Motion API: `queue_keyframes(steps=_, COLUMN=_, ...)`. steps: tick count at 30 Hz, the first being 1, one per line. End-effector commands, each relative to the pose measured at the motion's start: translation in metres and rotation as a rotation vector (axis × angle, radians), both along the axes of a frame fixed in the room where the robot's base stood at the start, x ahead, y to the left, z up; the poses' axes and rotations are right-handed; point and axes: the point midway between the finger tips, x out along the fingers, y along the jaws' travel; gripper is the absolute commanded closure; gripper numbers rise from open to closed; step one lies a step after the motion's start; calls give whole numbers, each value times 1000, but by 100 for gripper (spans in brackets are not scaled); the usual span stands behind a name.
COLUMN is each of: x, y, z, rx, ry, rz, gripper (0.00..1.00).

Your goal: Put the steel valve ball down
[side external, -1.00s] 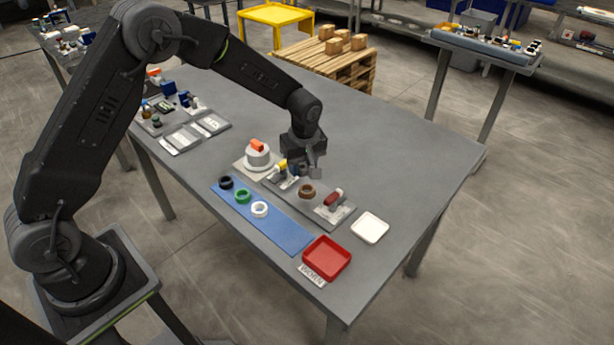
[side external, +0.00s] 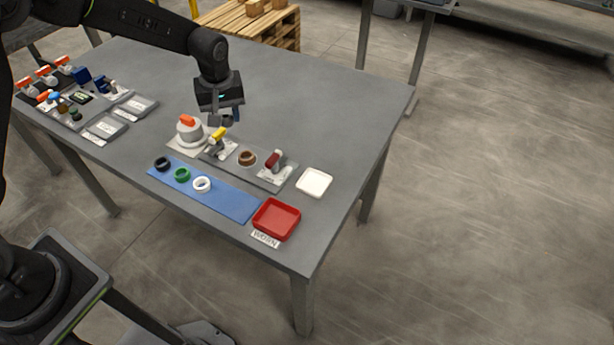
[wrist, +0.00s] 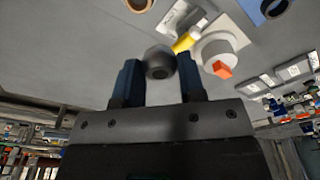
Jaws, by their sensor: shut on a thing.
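The steel valve ball (wrist: 160,62) is a dark grey ball with a round bore. In the wrist view it sits between the two blue fingers of my gripper (wrist: 160,80), which is shut on it. In the side view my gripper (side external: 228,118) holds the ball (side external: 227,121) above the table, just behind the yellow-handled piece (side external: 219,135); the ball is small and partly hidden there. The grey fixture plate (side external: 265,170) carries the yellow-handled piece, a brown ring (side external: 247,158) and a red-handled piece (side external: 272,160).
A white round body with an orange top (side external: 188,128) stands left of my gripper. A blue mat (side external: 228,202) holds black, green and white rings. A red tray (side external: 276,220) by a WORN label and a white tray (side external: 314,183) lie right. The table behind is clear.

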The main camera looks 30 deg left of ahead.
Motion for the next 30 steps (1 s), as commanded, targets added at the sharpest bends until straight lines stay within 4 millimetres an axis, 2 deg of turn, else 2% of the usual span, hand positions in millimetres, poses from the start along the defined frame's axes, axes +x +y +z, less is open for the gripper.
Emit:
queue_keyframes(steps=1, x=6, y=-22, z=-3, rx=0, ry=0, rz=-86, gripper=91)
queue_keyframes(steps=6, x=17, y=-73, z=-8, rx=0, ry=-1, rz=-308, gripper=91)
queue_keyframes(steps=14, x=21, y=-116, z=-22, rx=2, ry=-1, rz=-420, gripper=91)
queue_keyframes(steps=24, x=28, y=-187, z=-66, rx=2, ry=-2, rz=-416, gripper=91)
queue_keyframes(steps=30, x=30, y=-210, z=-79, rx=2, ry=-2, rz=-413, gripper=91)
